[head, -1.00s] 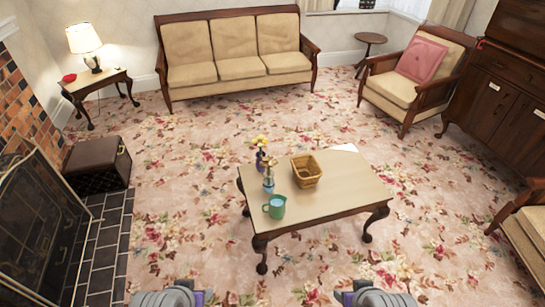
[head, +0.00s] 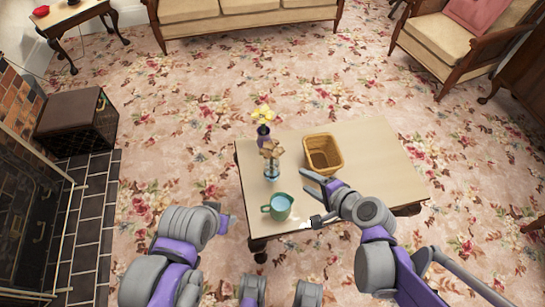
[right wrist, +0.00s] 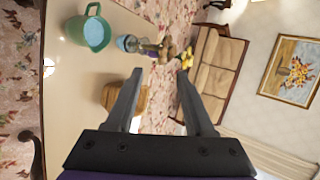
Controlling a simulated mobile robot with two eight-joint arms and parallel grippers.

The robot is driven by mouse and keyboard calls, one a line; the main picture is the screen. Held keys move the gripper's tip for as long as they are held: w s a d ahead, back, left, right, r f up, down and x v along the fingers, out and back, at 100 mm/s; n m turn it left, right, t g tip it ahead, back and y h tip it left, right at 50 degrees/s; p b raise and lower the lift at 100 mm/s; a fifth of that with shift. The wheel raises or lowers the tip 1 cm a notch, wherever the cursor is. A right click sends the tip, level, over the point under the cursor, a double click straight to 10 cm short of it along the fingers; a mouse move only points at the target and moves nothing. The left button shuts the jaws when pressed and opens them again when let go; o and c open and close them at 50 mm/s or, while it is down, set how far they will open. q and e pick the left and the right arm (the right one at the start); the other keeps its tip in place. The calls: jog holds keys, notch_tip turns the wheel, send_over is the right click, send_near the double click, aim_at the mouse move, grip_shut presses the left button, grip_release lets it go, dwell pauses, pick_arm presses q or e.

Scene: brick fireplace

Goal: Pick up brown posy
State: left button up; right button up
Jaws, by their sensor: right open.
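The brown posy (head: 271,149) stands upright in a small light-blue glass vase (head: 272,170) near the left edge of the coffee table (head: 380,165). In the right wrist view the brown posy (right wrist: 168,50) shows beyond the fingertips, with yellow flowers just past it. My right gripper (head: 308,196) is open and empty over the table, right of and nearer than the posy, apart from it. Its fingers (right wrist: 161,78) also show spread in the right wrist view. My left gripper (head: 226,222) is left of the table; its fingers are not clear.
A green mug (head: 279,206) stands close in front of the vase. A wicker basket (head: 322,153) is to the posy's right. Yellow flowers (head: 263,114) in a dark purple vase stand just behind it. The table's right side is bare.

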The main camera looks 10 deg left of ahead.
jog(key=w+a+f+m+t+y+b, duration=0.25)
jog(key=w+a+f+m+b, duration=0.25)
jog(key=f+m, duration=0.25)
jog(key=m+t+y+b, duration=0.1)
jog(key=m+t+b, duration=0.4)
jog(key=m, duration=0.5)
send_near(272, 163)
notch_tip(272, 163, up, 4)
jog(key=w+d+g, duration=0.1)
pick_arm(q)
notch_tip(272, 163, down, 14)
jog(key=b, duration=0.1)
jog(key=shift+w+f, duration=0.25)
jog(key=shift+w, duration=0.1)
pick_arm(e)
jog(key=shift+m, duration=0.25)
jog(key=x, duration=1)
jog(key=shift+a+r, duration=0.1)
jog(key=shift+a, duration=0.4)
jog(key=shift+c, duration=0.3)
grip_shut()
